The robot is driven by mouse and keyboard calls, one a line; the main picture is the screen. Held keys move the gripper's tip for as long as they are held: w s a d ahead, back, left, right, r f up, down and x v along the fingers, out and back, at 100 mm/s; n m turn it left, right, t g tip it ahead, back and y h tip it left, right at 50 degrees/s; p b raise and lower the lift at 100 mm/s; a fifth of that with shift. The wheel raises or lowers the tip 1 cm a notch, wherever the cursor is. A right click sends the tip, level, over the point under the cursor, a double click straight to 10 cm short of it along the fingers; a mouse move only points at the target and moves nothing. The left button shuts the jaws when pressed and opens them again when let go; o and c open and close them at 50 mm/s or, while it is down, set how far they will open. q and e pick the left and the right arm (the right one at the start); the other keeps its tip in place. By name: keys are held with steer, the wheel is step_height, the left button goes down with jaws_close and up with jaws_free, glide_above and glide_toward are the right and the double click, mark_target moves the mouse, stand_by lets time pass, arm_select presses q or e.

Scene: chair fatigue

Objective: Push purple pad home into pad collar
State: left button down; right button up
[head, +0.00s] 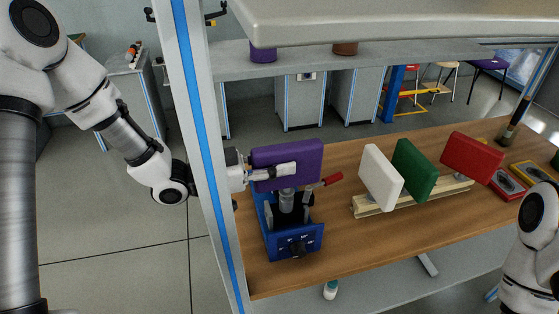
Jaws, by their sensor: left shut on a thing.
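The purple pad (300,154) is upright above the blue test machine (278,246) on the wooden bench. My left gripper (290,170) reaches in from the left and is shut on the purple pad, with a finger across its near face. A grey cylindrical part (287,191), which looks like the pad collar, stands just under the pad. I cannot tell how far the pad sits in it, as the pad and gripper hide the joint. My right arm shows at the right edge, but its gripper is out of the frame.
A white pad (380,178), a green pad (413,170) and a red pad (471,157) stand on a cream rack (375,208) to the right. A red-handled lever (332,179) sticks out beside the machine. A frame post (203,150) crosses before my left arm. The bench front is clear.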

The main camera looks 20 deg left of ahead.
arm_select(q)
steer(key=shift+f+b, duration=0.55)
steer(key=shift+f, duration=0.2)
steer(key=c, duration=0.8)
jaws_free()
steer(key=shift+o, duration=0.2)
steer(key=v, duration=0.7)
steer(key=shift+s+a, duration=0.2)
steer(key=shift+a, duration=0.05)
